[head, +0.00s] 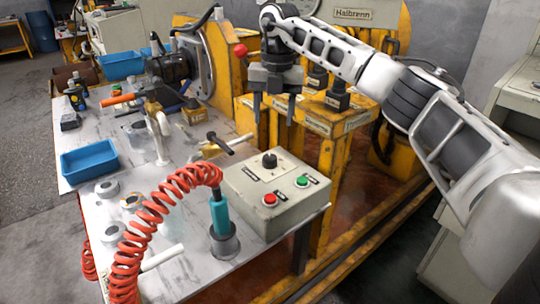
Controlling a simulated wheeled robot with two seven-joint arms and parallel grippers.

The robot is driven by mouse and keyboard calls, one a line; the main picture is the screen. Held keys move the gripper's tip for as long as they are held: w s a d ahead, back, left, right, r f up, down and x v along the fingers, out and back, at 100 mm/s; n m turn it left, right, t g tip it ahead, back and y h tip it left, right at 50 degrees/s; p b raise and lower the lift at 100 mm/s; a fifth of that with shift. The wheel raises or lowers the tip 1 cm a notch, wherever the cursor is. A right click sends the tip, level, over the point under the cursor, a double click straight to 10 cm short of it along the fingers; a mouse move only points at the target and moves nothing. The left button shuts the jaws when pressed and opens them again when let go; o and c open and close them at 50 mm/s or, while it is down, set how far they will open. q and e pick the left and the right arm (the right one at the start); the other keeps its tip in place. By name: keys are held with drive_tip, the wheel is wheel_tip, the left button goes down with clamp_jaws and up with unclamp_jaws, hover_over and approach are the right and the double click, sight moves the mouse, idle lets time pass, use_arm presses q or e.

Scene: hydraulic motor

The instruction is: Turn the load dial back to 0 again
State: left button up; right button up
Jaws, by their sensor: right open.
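A grey control box (262,200) sits at the front right edge of the workbench. On its top is a black dial (269,160) with a small label beside it; the label and the dial's setting are too small to read. My right gripper (273,108) points down with its two fingers apart and nothing between them. In the picture it is above and behind the dial, in front of the yellow machine stand, and does not touch the dial. My left gripper is not in view.
A red button (269,199) and a green button (302,181) sit on the same box. A teal tool (220,215) with a coiled red hose (140,225) stands in front of it. Black knobs (337,95) rise from the yellow stand (322,122). A blue tray (89,160) lies at left.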

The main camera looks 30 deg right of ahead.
sight(270, 157)
drive_tip(key=f, duration=0.7)
drive_tip(key=f+b, duration=0.1)
drive_tip(key=f, duration=0.3)
drive_tip(key=shift+w+a, duration=0.15)
drive_tip(key=shift+a, duration=0.1)
drive_tip(key=c, duration=1)
